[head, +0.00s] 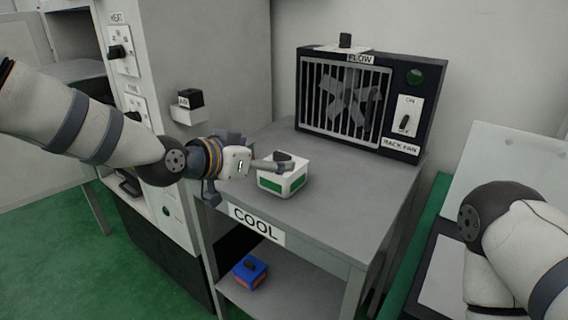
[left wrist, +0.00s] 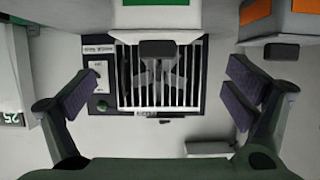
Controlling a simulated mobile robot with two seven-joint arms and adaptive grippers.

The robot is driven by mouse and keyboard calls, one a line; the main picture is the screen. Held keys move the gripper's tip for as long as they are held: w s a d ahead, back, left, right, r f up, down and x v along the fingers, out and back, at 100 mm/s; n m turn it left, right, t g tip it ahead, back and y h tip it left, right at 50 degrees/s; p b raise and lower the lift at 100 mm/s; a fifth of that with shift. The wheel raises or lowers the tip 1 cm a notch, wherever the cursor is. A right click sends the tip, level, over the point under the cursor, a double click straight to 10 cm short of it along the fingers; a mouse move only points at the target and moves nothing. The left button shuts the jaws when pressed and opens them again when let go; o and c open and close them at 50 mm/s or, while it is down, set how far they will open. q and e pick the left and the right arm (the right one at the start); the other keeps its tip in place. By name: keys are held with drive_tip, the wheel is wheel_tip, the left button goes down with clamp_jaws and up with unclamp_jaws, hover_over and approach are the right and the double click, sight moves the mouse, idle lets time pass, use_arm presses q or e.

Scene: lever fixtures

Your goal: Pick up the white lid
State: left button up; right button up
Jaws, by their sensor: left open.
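A white lid (head: 297,168) with a dark knob (head: 283,157) sits on a box with a green front (head: 288,186) on the grey COOL table. The gripper looks open and empty; I see no contact. My right gripper is out of view.
A rack fan unit (head: 345,98) stands behind. Another box with an orange band (left wrist: 303,6) and grey lid shows in the wrist view. A blue and orange box (head: 250,271) lies on the lower shelf. The table's right side is clear.

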sight(281, 154)
use_arm(q)
drive_tip(key=x, duration=0.5)
drive_tip(key=shift+w+d+f+b, duration=0.2)
drive_tip(key=shift+d+b, duration=0.1)
drive_tip(key=shift+b, duration=0.1)
drive_tip(key=shift+w+d+f, duration=0.1)
drive_tip(key=shift+w+d, duration=0.15)
drive_tip(key=shift+w, duration=0.1)
drive_tip(key=shift+r, duration=0.25)
drive_tip(key=shift+c, duration=1)
drive_tip(key=c, duration=1.5)
